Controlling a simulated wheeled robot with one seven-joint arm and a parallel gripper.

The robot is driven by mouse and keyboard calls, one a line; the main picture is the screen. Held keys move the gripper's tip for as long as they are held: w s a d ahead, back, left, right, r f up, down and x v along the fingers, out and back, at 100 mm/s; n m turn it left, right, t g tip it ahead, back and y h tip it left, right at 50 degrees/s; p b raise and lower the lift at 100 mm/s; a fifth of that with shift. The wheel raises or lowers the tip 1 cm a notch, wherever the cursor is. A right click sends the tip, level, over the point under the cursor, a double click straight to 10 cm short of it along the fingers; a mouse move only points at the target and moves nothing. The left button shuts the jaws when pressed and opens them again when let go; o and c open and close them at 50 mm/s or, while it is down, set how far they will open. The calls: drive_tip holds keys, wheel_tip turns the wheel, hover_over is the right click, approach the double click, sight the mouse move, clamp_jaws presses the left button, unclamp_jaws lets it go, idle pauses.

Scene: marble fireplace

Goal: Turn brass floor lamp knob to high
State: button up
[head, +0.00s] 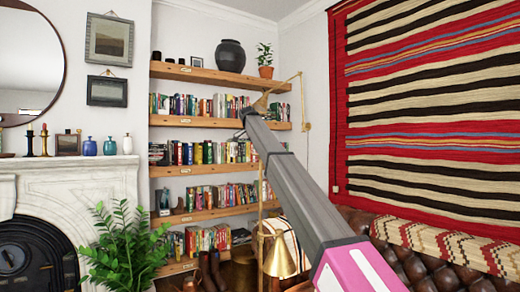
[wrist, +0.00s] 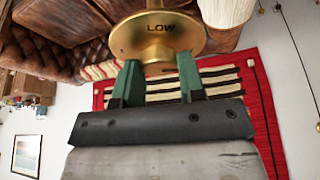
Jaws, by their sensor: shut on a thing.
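A brass disc (wrist: 185,35) marked LOW fills the top middle of the wrist view. My gripper (wrist: 158,70) reaches up to it with its two green fingertips, one on each side of a narrow brass piece (wrist: 157,53) below the disc, which I take to be the knob. The fingers are shut on that piece. In the head view a brass lamp shade (head: 280,260) hangs low at the middle right, beside my arm. My arm crosses the head view diagonally, and the fingertips cannot be made out there.
A brown leather sofa (head: 425,262) stands at right under a striped wall rug (head: 430,110). Bookshelves (head: 222,122) fill the back alcove. A green plant (head: 122,245) stands before the marble fireplace (head: 85,182) at left.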

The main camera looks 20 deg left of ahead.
idle(0.4)
drive_tip(key=o, duration=0.9)
drive_tip(key=shift+o, duration=0.2)
drive_tip(key=shift+r, duration=0.15)
drive_tip(key=v, duration=0.7)
drive_tip(key=shift+a, duration=0.1)
